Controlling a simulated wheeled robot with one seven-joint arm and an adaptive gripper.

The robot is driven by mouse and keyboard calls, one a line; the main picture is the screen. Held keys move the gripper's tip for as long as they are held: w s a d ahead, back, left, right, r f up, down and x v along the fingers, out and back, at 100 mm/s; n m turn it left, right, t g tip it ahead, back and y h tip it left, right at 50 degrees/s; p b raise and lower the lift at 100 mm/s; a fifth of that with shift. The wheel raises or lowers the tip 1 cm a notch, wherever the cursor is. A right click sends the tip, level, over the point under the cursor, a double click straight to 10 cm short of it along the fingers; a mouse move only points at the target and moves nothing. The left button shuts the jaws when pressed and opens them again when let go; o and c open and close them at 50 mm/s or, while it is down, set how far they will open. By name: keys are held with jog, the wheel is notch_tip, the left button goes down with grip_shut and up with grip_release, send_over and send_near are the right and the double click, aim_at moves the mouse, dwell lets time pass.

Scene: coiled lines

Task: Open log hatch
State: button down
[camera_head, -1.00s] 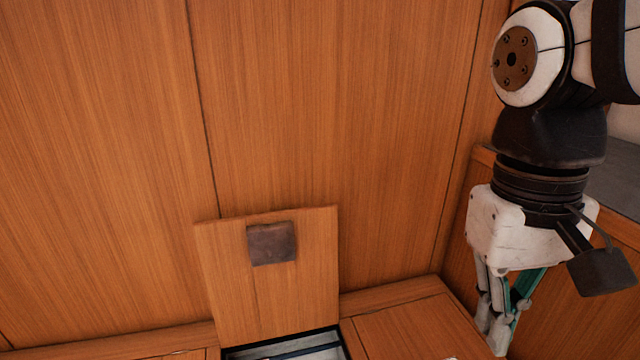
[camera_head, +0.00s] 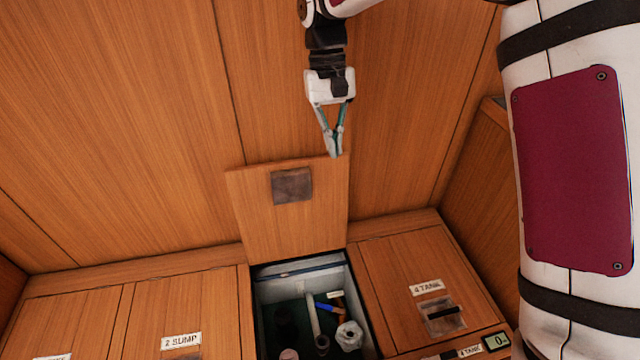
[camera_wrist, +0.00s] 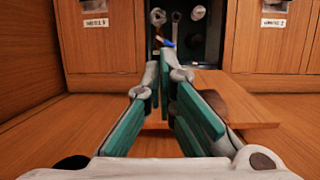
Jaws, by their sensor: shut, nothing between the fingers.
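A wooden hatch lid (camera_head: 260,215) stands raised against the back wall, with a dark square patch (camera_head: 291,185) on its face. The open compartment (camera_head: 348,285) below it shows tools and fittings inside. No label reading "log" is legible; the open hatch lies between those marked 2 SUMP and 4 TANK. My gripper (camera_head: 334,154) is shut and empty, pointing down by the lid's upper right edge; I cannot tell whether it touches. In the wrist view, the closed fingers (camera_wrist: 166,72) lie in front of the lid (camera_wrist: 245,108) and the open compartment (camera_wrist: 207,50).
The closed 2 SUMP hatch (camera_head: 180,310) is to the left and the closed 4 TANK hatch (camera_head: 400,262) to the right. A small display (camera_head: 496,341) sits at the lower right. Wood-panelled walls (camera_head: 120,120) close off the back and sides.

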jog(key=w+a+f+p, duration=0.2)
jog(key=a+f, duration=0.1)
jog(key=a, duration=0.1)
jog(key=s+x, duration=0.3)
jog(key=x, duration=1)
jog(key=shift+g+b, duration=0.3)
jog(key=shift+s+r, duration=0.1)
jog(key=shift+r, duration=0.1)
dwell(0.8)
jog(key=d+v, duration=0.1)
jog(key=v, duration=1)
jog(key=w+d+f+m+g+y+b, duration=0.1)
jog(key=w+d+f+g+y+b, duration=0.1)
jog(key=w+f+y+b, duration=0.3)
jog(key=d+f+g+y+b, duration=0.1)
jog(key=d+f+y+b, duration=0.25)
jog(key=f, duration=0.45)
jog(key=w+d+f+m+t+y+b, duration=0.4)
jog(key=w+d+f+t+y+b, duration=0.4)
jog(key=w+d+y, duration=0.3)
jog(key=shift+h, duration=0.35)
jog(key=a, duration=0.2)
jog(key=a+b, duration=0.1)
jog(key=a, duration=0.2)
jog(key=w+a+b, duration=0.1)
jog(key=a, duration=0.2)
jog(key=shift+a+f, duration=0.1)
